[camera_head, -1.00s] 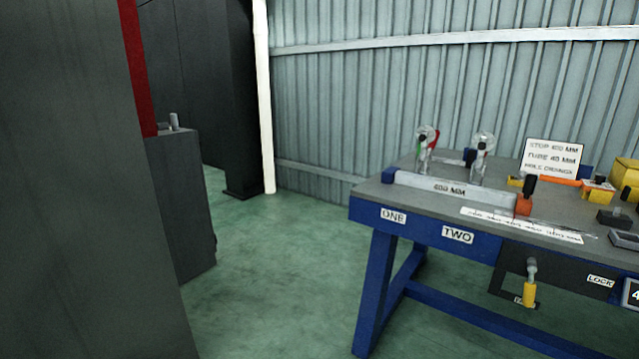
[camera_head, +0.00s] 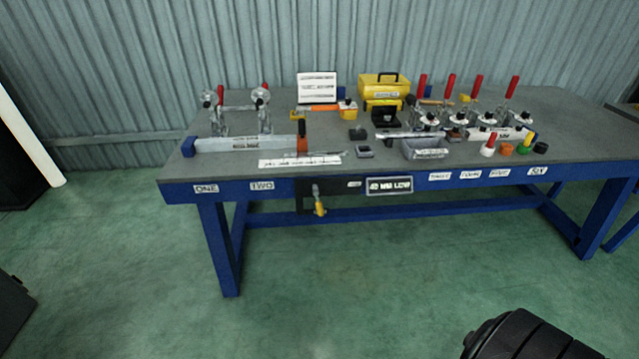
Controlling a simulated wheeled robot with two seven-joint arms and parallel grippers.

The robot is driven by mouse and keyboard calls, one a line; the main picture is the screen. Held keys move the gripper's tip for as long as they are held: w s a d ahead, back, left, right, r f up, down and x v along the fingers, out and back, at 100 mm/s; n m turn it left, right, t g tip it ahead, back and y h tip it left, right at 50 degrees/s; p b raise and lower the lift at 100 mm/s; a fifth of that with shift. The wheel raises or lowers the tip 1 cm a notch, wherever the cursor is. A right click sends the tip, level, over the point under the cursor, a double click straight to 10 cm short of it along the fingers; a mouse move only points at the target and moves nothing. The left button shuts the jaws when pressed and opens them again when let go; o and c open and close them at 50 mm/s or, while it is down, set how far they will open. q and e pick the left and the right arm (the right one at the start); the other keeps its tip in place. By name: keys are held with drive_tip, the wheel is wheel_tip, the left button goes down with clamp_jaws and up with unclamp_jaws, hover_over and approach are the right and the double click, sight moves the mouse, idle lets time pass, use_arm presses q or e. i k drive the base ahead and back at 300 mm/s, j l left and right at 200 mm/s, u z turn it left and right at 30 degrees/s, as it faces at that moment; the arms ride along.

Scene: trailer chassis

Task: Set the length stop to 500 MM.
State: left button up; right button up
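The length stop (camera_head: 302,145) is an orange block with a dark upright handle. It stands at the right end of a grey rail (camera_head: 245,143) on the left part of the bench. A white scale strip (camera_head: 300,161) lies in front of the rail; its marks are too small to read. A white sign (camera_head: 317,87) stands behind, its text not legible now. A dark rounded part at the bottom right looks like my own arm; no fingertips show. Neither gripper is in view.
The blue-legged bench (camera_head: 460,168) has a grey top. Red-handled clamps (camera_head: 449,87), a yellow box (camera_head: 384,87), a grey bin (camera_head: 425,149) and small coloured pieces (camera_head: 507,149) stand on it. A yellow-handled lever (camera_head: 319,205) hangs at the front. The green floor (camera_head: 380,270) before it is clear.

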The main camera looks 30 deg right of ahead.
sight(302, 136)
drive_tip(key=l+z, duration=0.1)
drive_tip(key=z, duration=0.35)
drive_tip(key=l+z, duration=0.15)
drive_tip(key=z, duration=0.3)
